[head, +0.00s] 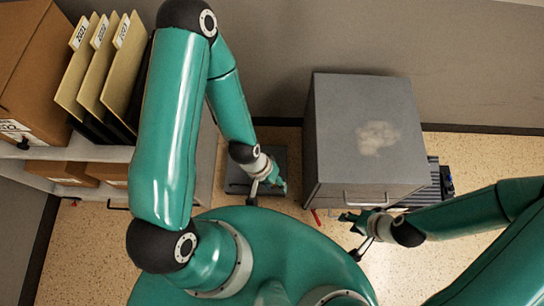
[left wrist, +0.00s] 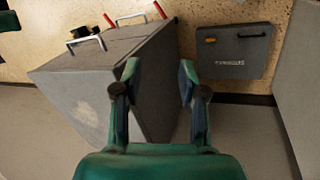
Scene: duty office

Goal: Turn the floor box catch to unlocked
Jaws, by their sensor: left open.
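The floor box (head: 236,181) is a flat dark grey box on the speckled floor, partly hidden by my left arm in the head view. In the left wrist view the floor box (left wrist: 232,66) shows a small yellow-orange catch (left wrist: 210,40), a black handle (left wrist: 256,36) and a pale label that I cannot read. My left gripper (head: 278,182) is above the box's right side in the head view. In its wrist view the left gripper (left wrist: 159,67) is open and empty, apart from the catch. My right gripper (head: 352,217) is in front of the grey cabinet; its jaw opening is unclear.
A grey cabinet (head: 345,135) with a pale patch on top stands right of the floor box. Shelving (head: 110,152) with cartons (head: 30,70) and folders (head: 100,60) is at left. A wall (head: 270,55) closes the back. Open floor (head: 290,203) shows between the box and my base.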

